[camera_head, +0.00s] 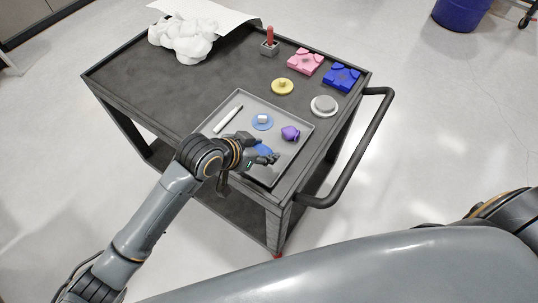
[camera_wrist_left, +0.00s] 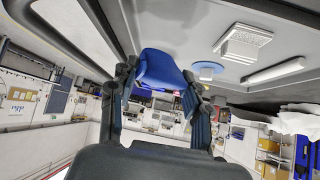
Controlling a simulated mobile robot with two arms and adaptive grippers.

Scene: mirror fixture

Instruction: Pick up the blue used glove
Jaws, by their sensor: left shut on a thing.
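The blue used glove (camera_head: 264,150) is a small blue piece at the near part of the grey tray (camera_head: 262,178), partly hidden by my left gripper (camera_head: 268,157). In the left wrist view the blue glove (camera_wrist_left: 165,70) sits between the two dark fingers of my left gripper (camera_wrist_left: 160,78), which is shut on it. I cannot tell whether the glove still touches the tray. My right gripper is not in view.
The tray also holds a white stick (camera_head: 228,119), a blue disc (camera_head: 255,124) with a white block and a purple piece (camera_head: 290,133). Pink (camera_head: 305,61) and blue blocks (camera_head: 342,76) stand behind. A handle (camera_head: 367,155) runs along the dark cart's (camera_head: 160,85) right side.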

